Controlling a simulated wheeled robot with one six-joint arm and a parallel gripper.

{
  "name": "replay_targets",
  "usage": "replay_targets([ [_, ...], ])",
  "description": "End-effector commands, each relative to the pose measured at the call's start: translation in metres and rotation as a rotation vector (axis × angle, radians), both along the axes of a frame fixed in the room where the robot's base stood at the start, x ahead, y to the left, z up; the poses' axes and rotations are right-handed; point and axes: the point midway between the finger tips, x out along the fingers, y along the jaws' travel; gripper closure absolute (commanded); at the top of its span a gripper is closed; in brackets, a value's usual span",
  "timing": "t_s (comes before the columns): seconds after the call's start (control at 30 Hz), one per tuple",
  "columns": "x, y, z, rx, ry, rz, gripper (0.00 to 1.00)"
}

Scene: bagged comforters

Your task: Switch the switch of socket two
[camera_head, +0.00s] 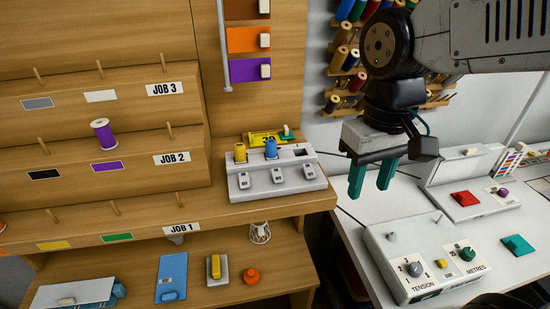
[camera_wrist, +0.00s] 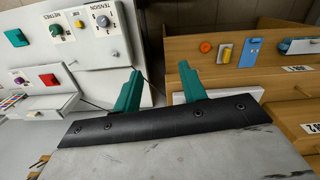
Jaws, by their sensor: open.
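A white socket strip (camera_head: 262,190) sits on the wooden shelf in the head view, with three sockets along its back and a switch in front of each. A yellow plug (camera_head: 240,153) is in the left socket and a blue plug (camera_head: 271,149) in the middle one; the right socket looks empty. The middle switch (camera_head: 277,175) is in clear view, but its on or off position is too small to tell. My gripper (camera_head: 369,190) is open and empty, to the right of the strip and apart from it. In the wrist view its green fingers (camera_wrist: 160,72) are spread; I cannot make out the strip there.
A yellow labelled item (camera_head: 264,137) lies behind the strip. A white control box (camera_head: 430,255) with knobs stands on the white table at right. A purple spool (camera_head: 103,133) stands on the wooden rack. Spools hang on the back wall. The space above the strip is clear.

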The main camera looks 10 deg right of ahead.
Motion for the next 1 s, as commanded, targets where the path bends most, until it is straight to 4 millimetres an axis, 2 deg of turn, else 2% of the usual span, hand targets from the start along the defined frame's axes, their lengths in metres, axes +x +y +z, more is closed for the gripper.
replay_targets([
  [0.03, 0.019, 0.019, 0.0, -0.006, 0.02, 0.026, 0.58],
  [0.2, 0.072, 0.08, 0.0, -0.019, 0.037, 0.038, 0.58],
  [0.3, 0.098, 0.111, 0.001, -0.018, 0.028, 0.015, 0.58],
  [0.4, 0.121, 0.13, 0.008, -0.008, 0.002, -0.04, 0.58],
  [0.47, 0.131, 0.134, 0.019, 0.008, -0.028, -0.091, 0.58],
  [0.57, 0.13, 0.133, 0.014, 0.008, -0.028, -0.126, 0.58],
  [1.0, 0.129, 0.132, -0.049, 0.006, -0.026, -0.129, 0.58],
])
